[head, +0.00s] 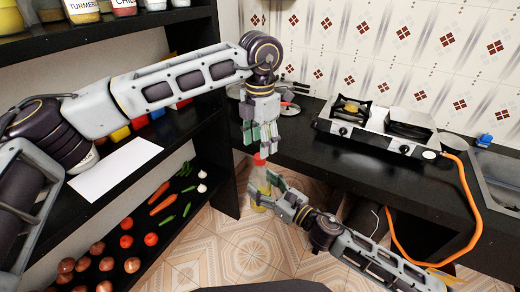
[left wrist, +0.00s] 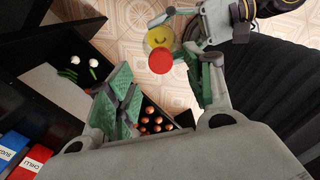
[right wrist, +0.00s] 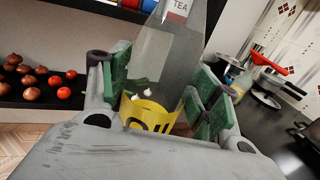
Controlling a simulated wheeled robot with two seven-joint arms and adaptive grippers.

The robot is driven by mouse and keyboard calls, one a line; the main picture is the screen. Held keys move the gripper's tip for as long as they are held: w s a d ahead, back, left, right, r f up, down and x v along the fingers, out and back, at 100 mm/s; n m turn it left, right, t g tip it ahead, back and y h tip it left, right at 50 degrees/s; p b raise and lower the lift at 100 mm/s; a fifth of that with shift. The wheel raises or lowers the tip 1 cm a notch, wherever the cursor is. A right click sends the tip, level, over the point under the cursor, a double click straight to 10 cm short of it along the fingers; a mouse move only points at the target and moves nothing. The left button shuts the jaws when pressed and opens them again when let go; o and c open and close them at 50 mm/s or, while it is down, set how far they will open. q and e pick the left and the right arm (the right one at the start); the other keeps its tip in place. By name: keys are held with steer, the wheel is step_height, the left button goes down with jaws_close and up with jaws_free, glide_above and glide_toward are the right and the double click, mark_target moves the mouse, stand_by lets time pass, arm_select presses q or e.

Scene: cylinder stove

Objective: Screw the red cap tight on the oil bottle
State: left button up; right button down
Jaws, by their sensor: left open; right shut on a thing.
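The oil bottle (head: 262,187) is held upright in front of the counter, with a yellow label that also shows in the right wrist view (right wrist: 150,112). My right gripper (head: 277,191) is shut on its lower part. The red cap (head: 259,158) is at the bottle's top; it shows as a red disc in the left wrist view (left wrist: 160,62). I cannot tell how tightly it sits. My left gripper (head: 259,143) points down just above the cap, its fingers open and empty, apart from the cap. The bottle's top is out of the right wrist view.
A black counter (head: 300,146) holds a gas stove (head: 378,125) with an orange hose (head: 463,190). Pans and a red item (head: 288,104) stand behind my left gripper. Black shelves (head: 205,140) with vegetables and jars are at left. Open tiled floor lies below the bottle.

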arm_select(q)
step_height(320, 180, up, 8)
steer(key=shift+f, duration=0.2)
steer(key=shift+d+f, duration=0.1)
stand_by(0.7)
